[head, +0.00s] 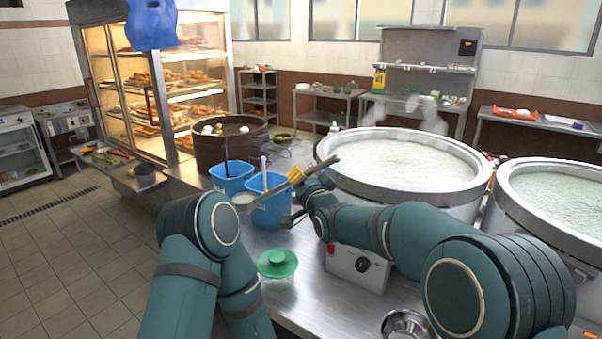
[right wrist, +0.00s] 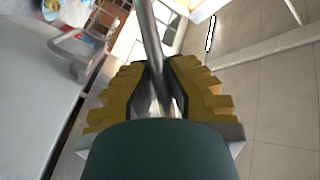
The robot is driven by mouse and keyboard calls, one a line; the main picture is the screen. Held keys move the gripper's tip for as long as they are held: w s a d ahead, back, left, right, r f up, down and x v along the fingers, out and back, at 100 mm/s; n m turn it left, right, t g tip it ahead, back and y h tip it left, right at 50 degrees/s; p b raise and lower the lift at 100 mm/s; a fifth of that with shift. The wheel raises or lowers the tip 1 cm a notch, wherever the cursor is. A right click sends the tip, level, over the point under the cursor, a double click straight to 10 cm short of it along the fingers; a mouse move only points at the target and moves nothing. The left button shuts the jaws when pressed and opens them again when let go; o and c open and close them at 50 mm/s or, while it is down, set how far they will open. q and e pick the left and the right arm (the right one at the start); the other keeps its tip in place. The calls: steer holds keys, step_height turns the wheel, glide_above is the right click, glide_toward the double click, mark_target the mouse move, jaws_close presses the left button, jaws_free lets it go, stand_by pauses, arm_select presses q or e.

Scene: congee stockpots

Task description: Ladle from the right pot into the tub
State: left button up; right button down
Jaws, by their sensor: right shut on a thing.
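My right gripper (head: 297,175) has yellow pads and is shut on the metal handle of the ladle (head: 322,166). In the right wrist view the pads (right wrist: 160,90) close around the ladle's rod (right wrist: 150,35). The handle slopes down to the left, to a bowl (head: 243,200) with whitish contents at the blue tubs; whether it touches a tub is unclear. The front blue tub (head: 272,215) stands just left of my right gripper, the other blue tub (head: 231,184) behind it. The right pot (head: 500,215) is full of white congee (head: 560,197). My left gripper is out of view.
The left pot (head: 330,165), also full and steaming, stands between the tubs and the right pot. A green-lidded container (head: 277,263) and a metal bowl (head: 405,325) are on the near counter. A round dark steamer (head: 215,155) stands behind the tubs.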

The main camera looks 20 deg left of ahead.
step_height(320, 180, down, 8)
steer(key=b, duration=0.2)
stand_by(0.4)
steer(key=shift+m, duration=0.3)
steer(key=shift+f+t+h, duration=0.3)
steer(key=shift+f+h, duration=0.2)
steer(key=shift+f, duration=0.2)
